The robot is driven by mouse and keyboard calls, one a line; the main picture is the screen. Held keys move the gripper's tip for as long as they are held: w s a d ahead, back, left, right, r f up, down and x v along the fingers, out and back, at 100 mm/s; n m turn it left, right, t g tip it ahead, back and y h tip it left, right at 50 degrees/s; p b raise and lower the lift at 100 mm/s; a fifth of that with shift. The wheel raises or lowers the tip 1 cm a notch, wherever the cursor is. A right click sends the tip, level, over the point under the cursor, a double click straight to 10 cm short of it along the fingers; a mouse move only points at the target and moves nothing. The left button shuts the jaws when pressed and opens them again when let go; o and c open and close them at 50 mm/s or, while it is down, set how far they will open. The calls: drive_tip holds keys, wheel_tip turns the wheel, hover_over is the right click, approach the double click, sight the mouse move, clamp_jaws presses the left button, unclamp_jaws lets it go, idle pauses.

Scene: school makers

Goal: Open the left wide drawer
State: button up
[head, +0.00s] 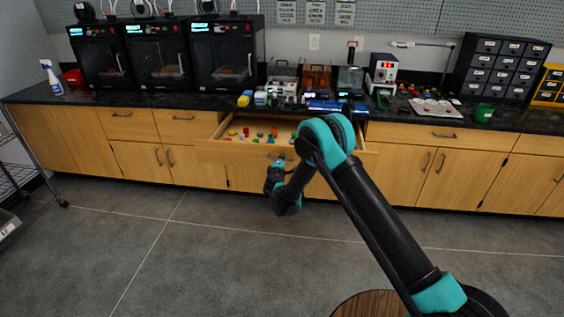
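The left wide drawer (225,149) stands pulled out from the wooden counter, left of the middle of the head view. Its inside shows several small coloured pieces (250,134). The right part of the drawer is hidden behind my arm. My gripper (277,160) is at the drawer's front panel, near where its handle would be. It is small and dark here, so I cannot tell whether its fingers are open, shut or touching the handle.
A second wide drawer (440,135) to the right is closed. Narrow drawers (128,124) at the left and the cabinet doors (140,161) below are closed. The black countertop (180,103) carries 3D printers (222,52), bins and tools. The grey floor (170,240) in front is clear.

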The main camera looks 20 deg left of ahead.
drive_tip(key=v, duration=1.2)
drive_tip(key=shift+a, duration=0.1)
drive_tip(key=d+r+m+g+h, duration=0.2)
drive_tip(key=d+r+m, duration=0.2)
drive_tip(key=d, duration=0.8)
drive_tip(key=w+d+r+m+g+h, duration=0.1)
drive_tip(key=d+r+m+h, duration=0.2)
drive_tip(key=d, duration=0.9)
drive_tip(key=d+r+m+g+h, duration=0.15)
drive_tip(key=d+r+m, duration=0.3)
drive_tip(key=d, duration=0.85)
drive_tip(key=s+d+r+m+g, duration=0.2)
drive_tip(key=s+d+m+g, duration=0.2)
drive_tip(key=s+d, duration=0.9)
drive_tip(key=s+d+f+m+g+y, duration=0.1)
drive_tip(key=s+d+m, duration=0.1)
drive_tip(key=s, duration=0.6)
drive_tip(key=s+d+f+m+g+y, duration=0.1)
drive_tip(key=s+d+f+m, duration=0.1)
drive_tip(key=s, duration=0.7)
drive_tip(key=shift+d+m+y, duration=0.35)
drive_tip(key=shift+d+m, duration=0.3)
drive_tip(key=shift+d, duration=0.25)
drive_tip(key=shift+g, duration=0.25)
